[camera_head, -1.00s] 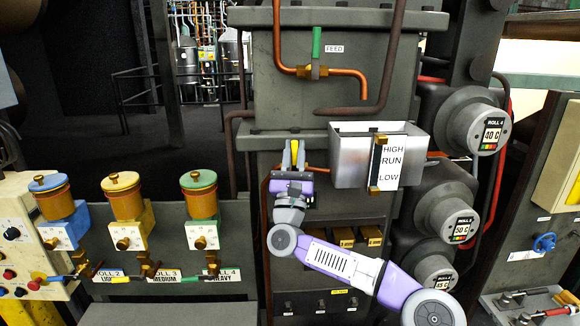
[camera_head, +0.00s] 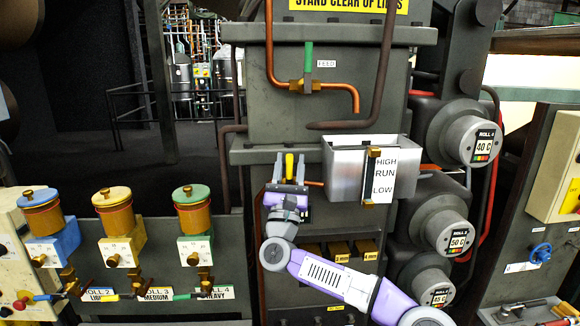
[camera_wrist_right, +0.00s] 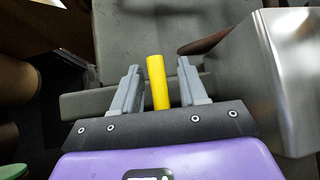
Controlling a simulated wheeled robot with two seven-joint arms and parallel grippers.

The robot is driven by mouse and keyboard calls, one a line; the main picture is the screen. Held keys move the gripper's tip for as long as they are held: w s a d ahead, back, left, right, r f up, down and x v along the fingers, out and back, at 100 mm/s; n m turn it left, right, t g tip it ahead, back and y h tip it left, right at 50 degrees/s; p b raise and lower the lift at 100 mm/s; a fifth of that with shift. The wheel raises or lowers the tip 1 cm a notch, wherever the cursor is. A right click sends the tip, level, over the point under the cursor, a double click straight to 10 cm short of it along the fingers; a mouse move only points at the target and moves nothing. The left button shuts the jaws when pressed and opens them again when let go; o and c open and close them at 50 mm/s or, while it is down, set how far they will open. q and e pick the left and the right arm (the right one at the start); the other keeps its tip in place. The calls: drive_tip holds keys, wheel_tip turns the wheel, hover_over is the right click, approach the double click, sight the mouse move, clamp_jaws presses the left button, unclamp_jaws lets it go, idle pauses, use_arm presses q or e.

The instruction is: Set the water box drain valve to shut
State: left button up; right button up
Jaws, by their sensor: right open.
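The drain valve's yellow handle (camera_head: 289,167) points upward on the machine's grey front, just left of the metal water box (camera_head: 344,160). My right gripper (camera_head: 289,165) is open, with one finger on each side of the handle. In the right wrist view the yellow handle (camera_wrist_right: 158,82) stands between the two grey fingers (camera_wrist_right: 160,85), with a visible gap on both sides. The valve body is hidden behind my gripper. A copper pipe (camera_head: 314,183) runs from there to the box. My left gripper is not in view.
A green-handled feed valve (camera_head: 307,62) sits above on a copper pipe. The box's level gauge (camera_head: 380,175) reads HIGH, RUN, LOW. Roll dials (camera_head: 482,145) stand to the right. Coloured oil cups (camera_head: 116,215) stand at the left.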

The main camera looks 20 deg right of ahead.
drive_tip(key=v, duration=0.7)
drive_tip(key=shift+s+f+b, duration=0.15)
drive_tip(key=shift+f+b, duration=0.05)
drive_tip(key=shift+b, duration=0.2)
drive_tip(key=shift+a, duration=0.1)
